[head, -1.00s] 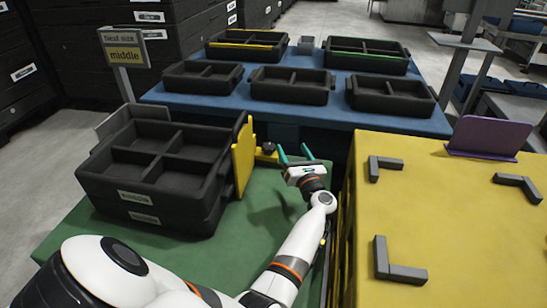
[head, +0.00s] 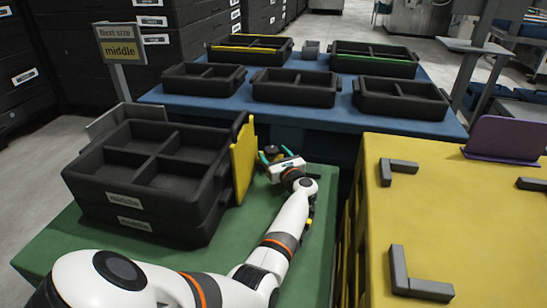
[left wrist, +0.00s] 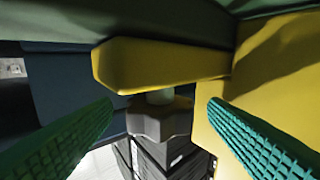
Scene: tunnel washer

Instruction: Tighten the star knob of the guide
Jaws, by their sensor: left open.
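The guide is a yellow upright plate (head: 244,160) against the right side of the stacked black trays. In the left wrist view its yellow plate (left wrist: 285,75) is at the right and a yellow arm (left wrist: 160,65) reaches left from it. The dark star knob (left wrist: 160,120) sits on a pale stem below that arm. My left gripper (head: 271,156) is beside the guide, with its green fingers pointing at the knob. In the left wrist view the fingers are spread, one each side of the knob, with gaps showing. My right gripper is not in view.
Black divided trays (head: 150,165), labelled "middle", stand on the green table (head: 85,245). A sign (head: 118,42) reads "Next size middle". A yellow table (head: 450,210) with dark corner brackets is at the right. A blue table (head: 300,117) with more trays is behind.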

